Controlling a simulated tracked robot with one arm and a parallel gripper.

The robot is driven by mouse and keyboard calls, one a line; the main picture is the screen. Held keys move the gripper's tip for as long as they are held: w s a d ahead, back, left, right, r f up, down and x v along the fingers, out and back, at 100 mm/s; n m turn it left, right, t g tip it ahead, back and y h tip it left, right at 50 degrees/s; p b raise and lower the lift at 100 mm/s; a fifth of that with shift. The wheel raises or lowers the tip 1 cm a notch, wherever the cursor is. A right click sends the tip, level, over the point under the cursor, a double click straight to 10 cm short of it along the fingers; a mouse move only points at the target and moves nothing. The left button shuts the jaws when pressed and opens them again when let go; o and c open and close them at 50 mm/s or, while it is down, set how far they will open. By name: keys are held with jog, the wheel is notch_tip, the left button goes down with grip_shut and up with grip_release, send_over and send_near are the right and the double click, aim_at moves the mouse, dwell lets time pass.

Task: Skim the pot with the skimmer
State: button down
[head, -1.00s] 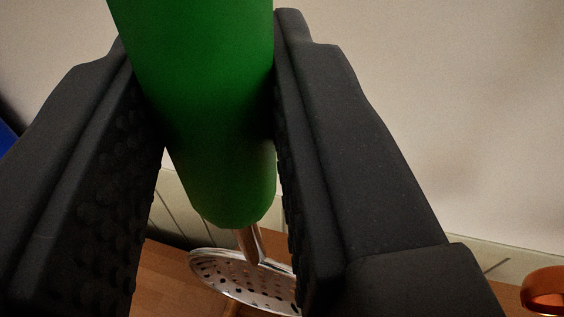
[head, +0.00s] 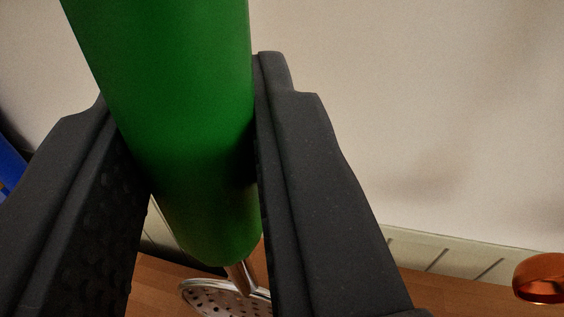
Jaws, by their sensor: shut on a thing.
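The skimmer has a thick green handle (head: 185,120), a short metal shank and a round perforated metal head (head: 215,297). My gripper (head: 190,165) is shut on the green handle, with one black finger on each side of it. The handle slants from the upper left down to the metal head at the bottom of the head view. The head's lower part is cut off by the frame edge and its right side is partly hidden by the right finger. No pot that I can make out is in view.
A copper-coloured round vessel (head: 542,279) shows at the lower right edge. A wooden surface (head: 400,285) lies below, with a pale grooved strip (head: 445,257) along its back and a plain light wall (head: 430,120) behind. A blue thing (head: 10,168) shows at the left edge.

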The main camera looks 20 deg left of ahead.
jog(key=shift+s+d+f+b, duration=0.1)
jog(key=shift+s+f+b, duration=0.1)
jog(key=shift+s, duration=0.75)
jog(key=shift+s+d+f+b, duration=0.1)
jog(key=shift+s+f, duration=0.1)
jog(key=shift+s, duration=0.75)
